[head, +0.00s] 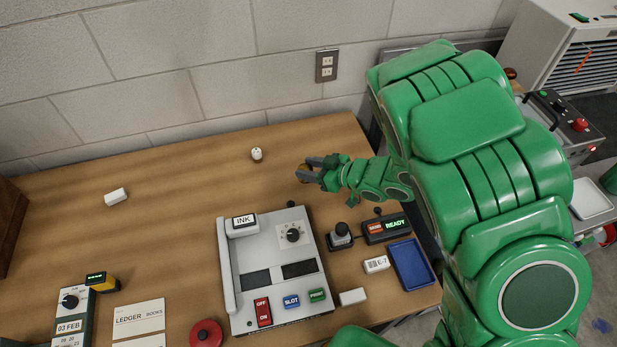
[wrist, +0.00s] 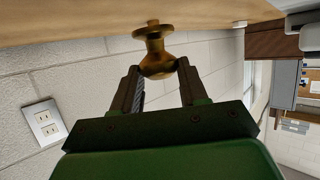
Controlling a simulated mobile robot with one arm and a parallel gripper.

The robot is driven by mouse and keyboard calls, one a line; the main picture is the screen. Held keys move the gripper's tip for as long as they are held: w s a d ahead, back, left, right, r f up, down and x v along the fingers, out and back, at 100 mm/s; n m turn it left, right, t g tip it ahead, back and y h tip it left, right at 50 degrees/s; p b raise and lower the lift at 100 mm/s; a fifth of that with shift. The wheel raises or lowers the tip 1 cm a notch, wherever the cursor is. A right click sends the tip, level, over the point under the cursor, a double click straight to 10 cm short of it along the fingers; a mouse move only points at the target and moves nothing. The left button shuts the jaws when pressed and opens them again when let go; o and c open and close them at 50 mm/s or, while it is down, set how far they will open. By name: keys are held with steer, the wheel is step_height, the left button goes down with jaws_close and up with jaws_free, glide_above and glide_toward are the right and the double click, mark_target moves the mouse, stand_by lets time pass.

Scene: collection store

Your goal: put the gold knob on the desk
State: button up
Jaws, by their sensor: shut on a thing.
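My gripper (head: 312,170) is at the end of my green arm, over the back right part of the wooden desk (head: 180,200). In the wrist view my gripper (wrist: 158,78) is shut on the gold knob (wrist: 157,52), with a dark finger on each side of its rounded end. The knob's flange and short stem point toward the desk surface (wrist: 70,22). In the head view the knob (head: 303,173) is small and partly hidden by the fingers. I cannot tell whether it touches the desk.
A grey machine (head: 262,262) with switches stands in front of my gripper. A small white knob-like thing (head: 257,154) is to its left. A joystick (head: 341,233), a READY box (head: 386,228) and a blue tray (head: 411,263) stand at right. The desk's back left is mostly clear.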

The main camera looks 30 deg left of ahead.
steer(key=shift+f, duration=2.15)
steer(key=shift+f, duration=0.15)
steer(key=o, duration=1.2)
steer(key=shift+c, duration=0.2)
steer(key=v, duration=0.3)
steer(key=shift+d, duration=0.15)
step_height(320, 180, up, 3)
steer(key=shift+f, duration=0.1)
steer(key=shift+r, duration=2.2)
